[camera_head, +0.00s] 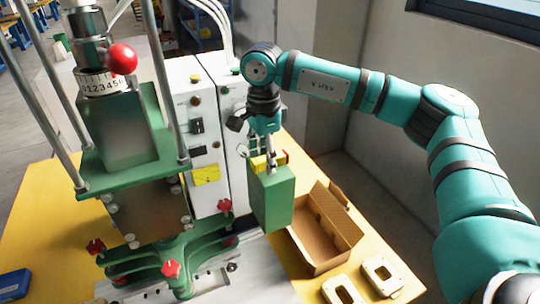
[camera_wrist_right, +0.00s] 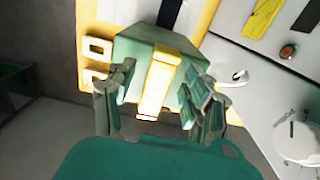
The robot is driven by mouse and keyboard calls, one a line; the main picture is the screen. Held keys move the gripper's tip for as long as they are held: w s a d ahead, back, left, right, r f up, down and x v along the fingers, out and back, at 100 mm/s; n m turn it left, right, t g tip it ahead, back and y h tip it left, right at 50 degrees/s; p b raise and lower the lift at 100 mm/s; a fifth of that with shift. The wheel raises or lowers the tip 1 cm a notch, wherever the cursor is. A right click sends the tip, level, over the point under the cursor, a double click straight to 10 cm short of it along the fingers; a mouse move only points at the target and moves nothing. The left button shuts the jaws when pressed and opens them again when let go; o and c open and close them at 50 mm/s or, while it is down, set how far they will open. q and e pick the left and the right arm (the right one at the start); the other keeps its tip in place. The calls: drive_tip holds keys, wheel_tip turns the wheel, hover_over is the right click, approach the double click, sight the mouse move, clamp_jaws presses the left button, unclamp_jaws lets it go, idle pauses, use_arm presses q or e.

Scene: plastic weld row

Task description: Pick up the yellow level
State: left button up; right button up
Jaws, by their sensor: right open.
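The yellow level (camera_head: 258,163) lies on top of a green block (camera_head: 272,200) beside the white machine cabinet. In the right wrist view the level (camera_wrist_right: 160,82) shows as a yellow bar running away from the camera over the green block (camera_wrist_right: 132,52). My right gripper (camera_head: 267,152) is above the block, pointing down at the level. In the wrist view its fingers (camera_wrist_right: 163,92) are open, one on each side of the level, with visible gaps. Its fingers partly hide the level in the head view. My left gripper is not in view.
A green press (camera_head: 120,150) with steel columns and red knobs stands to the left. An open cardboard box (camera_head: 318,238) is right of the block, with two cream frame-shaped parts (camera_head: 382,274) in front. A blue item (camera_head: 14,284) lies at the table's left.

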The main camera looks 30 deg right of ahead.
drive_tip(key=shift+c, duration=0.4)
clamp_jaws()
drive_tip(key=shift+r, duration=0.1)
